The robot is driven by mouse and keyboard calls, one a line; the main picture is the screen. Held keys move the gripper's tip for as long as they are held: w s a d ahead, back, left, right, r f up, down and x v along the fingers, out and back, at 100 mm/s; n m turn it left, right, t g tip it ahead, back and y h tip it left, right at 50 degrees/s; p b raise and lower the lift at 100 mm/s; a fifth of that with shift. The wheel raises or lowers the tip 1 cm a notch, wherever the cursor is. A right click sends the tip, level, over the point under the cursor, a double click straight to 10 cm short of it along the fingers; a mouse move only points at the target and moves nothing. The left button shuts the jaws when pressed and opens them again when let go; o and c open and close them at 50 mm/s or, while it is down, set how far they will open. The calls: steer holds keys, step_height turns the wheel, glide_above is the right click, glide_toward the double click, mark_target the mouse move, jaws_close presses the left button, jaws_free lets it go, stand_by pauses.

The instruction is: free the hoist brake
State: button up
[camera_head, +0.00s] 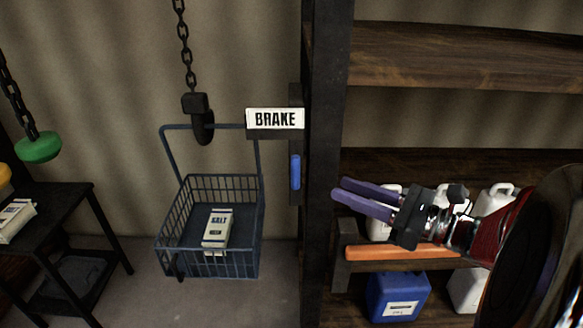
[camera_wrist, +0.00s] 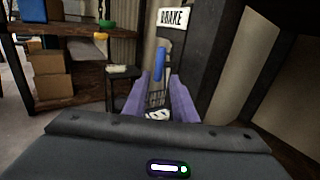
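The hoist brake is a blue handle (camera_head: 295,172) on a dark plate fixed to the dark post, under a white BRAKE sign (camera_head: 275,119). The handle points upright in the wrist view (camera_wrist: 159,64), beyond my fingertips. My gripper (camera_head: 340,189) has purple fingers, held apart with nothing between them, to the right of the handle and post in the head view. A wire basket (camera_head: 247,262) hangs by its bail from the hook (camera_head: 203,126) on a chain, with a white SALT packet (camera_head: 217,230) in it.
The dark post (camera_head: 328,120) stands between the basket and the wooden shelves (camera_head: 440,55). An orange bar (camera_head: 400,252) and a blue container (camera_head: 398,297) are below my gripper. A dark side table (camera_head: 65,205) and a green pull (camera_head: 38,147) on a chain are at left.

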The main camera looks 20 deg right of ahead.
mark_target(295, 188)
steer(key=shift+x, duration=6.65)
steer(key=shift+c, duration=0.5)
jaws_close()
